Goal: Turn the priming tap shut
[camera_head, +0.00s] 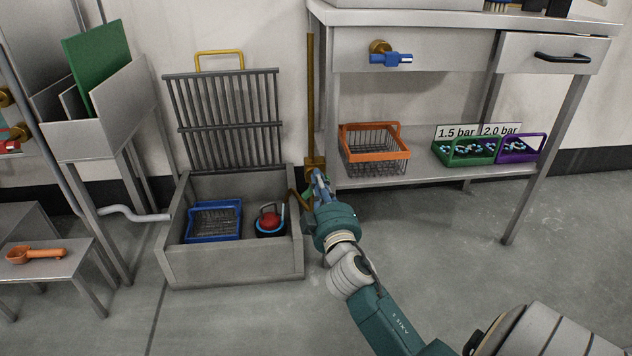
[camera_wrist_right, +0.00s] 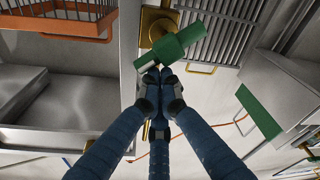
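A tap with a green handle sits on a brass fitting (camera_head: 314,162) at the foot of a brass pipe, beside the sump box. I take it as the priming tap. In the right wrist view its green handle (camera_wrist_right: 172,47) lies aslant across the brass body. My right gripper (camera_head: 319,188) is at this tap and hides part of it in the head view. In the right wrist view the gripper's blue fingers (camera_wrist_right: 160,82) are drawn together, tips right beside the handle. I see nothing held between them; whether they touch the handle is unclear. My left gripper is not in view.
The grey box (camera_head: 235,275) has its grate (camera_head: 227,120) raised; a blue basket (camera_head: 213,238) and a red-topped item (camera_head: 269,220) are inside. A bench with a blue-handled tap (camera_head: 391,59) and an orange basket (camera_head: 375,155) stands right. Floor in front is clear.

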